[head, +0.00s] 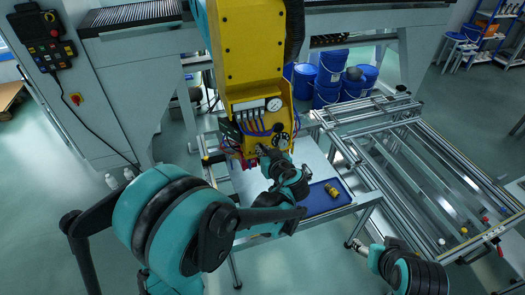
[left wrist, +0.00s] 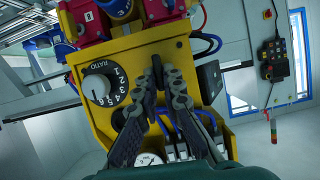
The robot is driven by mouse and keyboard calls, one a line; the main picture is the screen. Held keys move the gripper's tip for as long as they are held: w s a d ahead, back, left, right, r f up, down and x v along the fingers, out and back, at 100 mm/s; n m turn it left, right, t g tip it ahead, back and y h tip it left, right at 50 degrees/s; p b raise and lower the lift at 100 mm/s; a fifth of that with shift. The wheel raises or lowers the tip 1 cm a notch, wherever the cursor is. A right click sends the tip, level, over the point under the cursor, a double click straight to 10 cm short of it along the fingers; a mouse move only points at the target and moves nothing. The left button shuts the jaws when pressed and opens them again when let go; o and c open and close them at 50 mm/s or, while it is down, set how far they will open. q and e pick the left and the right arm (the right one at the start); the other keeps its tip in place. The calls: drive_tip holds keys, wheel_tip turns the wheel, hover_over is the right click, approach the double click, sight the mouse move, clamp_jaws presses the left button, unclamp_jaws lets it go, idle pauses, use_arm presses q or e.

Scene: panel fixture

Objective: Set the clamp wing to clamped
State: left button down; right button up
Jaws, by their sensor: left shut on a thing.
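The yellow panel fixture (head: 253,100) hangs in the middle of the head view. Its lower face fills the middle of the left wrist view (left wrist: 135,52).
Blue hoses run close by. Under the fixture, a blue tray (head: 318,203) holds a brass fitting (head: 332,191). A metal frame (head: 410,165) stands at right.

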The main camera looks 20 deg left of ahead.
use_arm(q)
drive_tip(key=shift+w+d+f+m+g+y+b, duration=0.15)
drive_tip(key=shift+f+m+g+y+b, duration=0.1)
drive_tip(key=shift+m+y+b, duration=1.4)
drive_tip(key=shift+w+d+f+m+g+y+b, duration=0.15)
drive_tip(key=shift+m+y+b, duration=0.65)
drive_tip(key=shift+m+b, duration=1.7)
drive_tip(key=shift+d+f+m+g+y+b, duration=0.25)
drive_tip(key=shift+m+y+b, duration=1.25)
drive_tip(key=shift+m, duration=0.85)
drive_tip(key=shift+h, duration=0.25)
drive_tip(key=c, duration=1.7)
unclamp_jaws()
drive_tip(key=v, duration=1.2)
drive_tip(key=shift+a+f, duration=0.1)
